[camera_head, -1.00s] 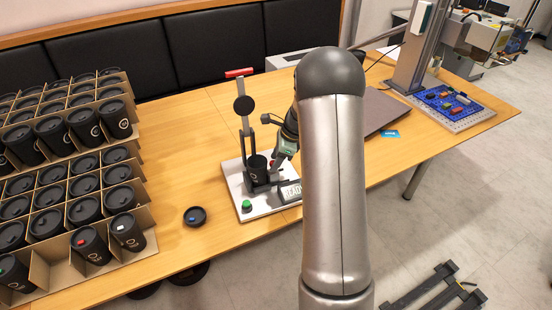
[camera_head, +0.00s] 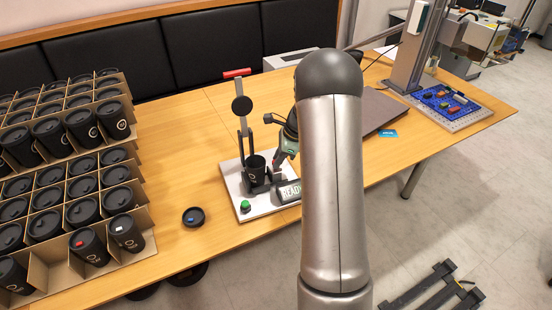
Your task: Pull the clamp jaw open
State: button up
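The clamp fixture sits on a white base plate (camera_head: 234,186) on the wooden table. A black cup (camera_head: 256,170) stands upright and lidless in it, below a press with a red handle (camera_head: 237,73). The dark clamp jaw (camera_head: 275,177) is low beside the cup, at its right. My gripper (camera_head: 278,163) points down and left, just above and right of the jaw. A gap between its tip and the jaw cannot be judged from here. Its fingers are small and partly hidden, so their opening is unclear. My arm hides what lies right of the fixture.
A small display (camera_head: 289,192) and a green button (camera_head: 245,206) are on the plate. A black lid (camera_head: 194,217) lies on the table left of it. Cardboard crates (camera_head: 147,222) of lidded cups fill the left. A blue tray (camera_head: 440,101) is at right.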

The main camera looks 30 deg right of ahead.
jog(key=o, duration=0.4)
jog(key=shift+d, duration=0.35)
jog(key=shift+o, duration=0.2)
jog(key=shift+a, duration=0.1)
jog(key=shift+r, duration=0.15)
jog(key=v, duration=1.7)
jog(key=shift+s+b, duration=0.15)
jog(key=shift+b, duration=0.2)
